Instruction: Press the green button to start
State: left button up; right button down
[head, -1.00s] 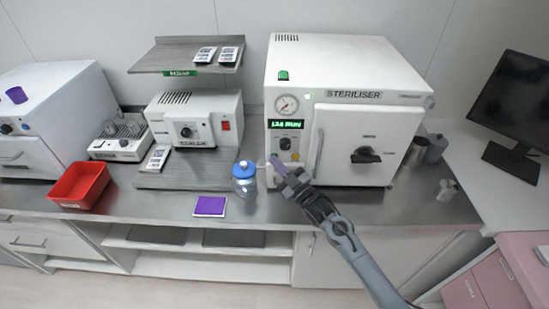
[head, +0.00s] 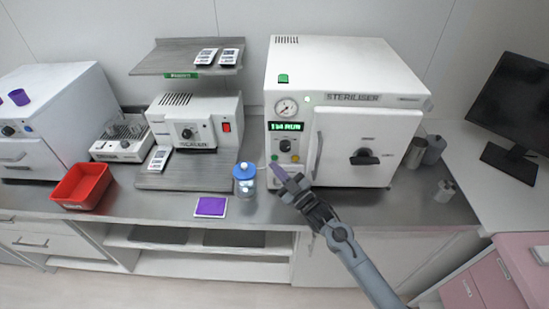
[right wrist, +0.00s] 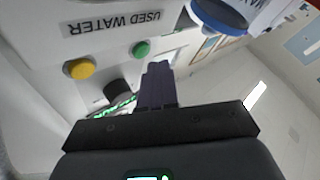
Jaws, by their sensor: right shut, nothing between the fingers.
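The white steriliser (head: 375,140) stands on the counter with its door shut. Its panel has a gauge, a lit green display (head: 286,126) that seems to read "134 RUN", and a dark knob (right wrist: 118,88). Below the knob are a round green button (right wrist: 141,49) and a yellow button (right wrist: 80,68). My right gripper (head: 277,171) is shut and empty in front of the panel's lower left. In the right wrist view its purple fingertips (right wrist: 159,72) are close to the green button, apparently apart from it. My left gripper is out of view.
A blue-lidded jar (head: 244,178) stands just left of my right gripper. A purple pad (head: 210,207) lies on the counter, with a red tray (head: 81,186) farther left. A white sealer unit (head: 196,122) stands behind. A green rocker (head: 283,79) is higher on the steriliser.

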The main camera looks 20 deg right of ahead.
jog(key=s+p, duration=0.1)
jog(key=s+a+p, duration=0.1)
jog(key=s, duration=0.1)
jog(key=s+a+p, duration=0.1)
jog(key=shift+s+p, duration=0.35)
dwell(0.8)
jog(key=shift+f, duration=0.1)
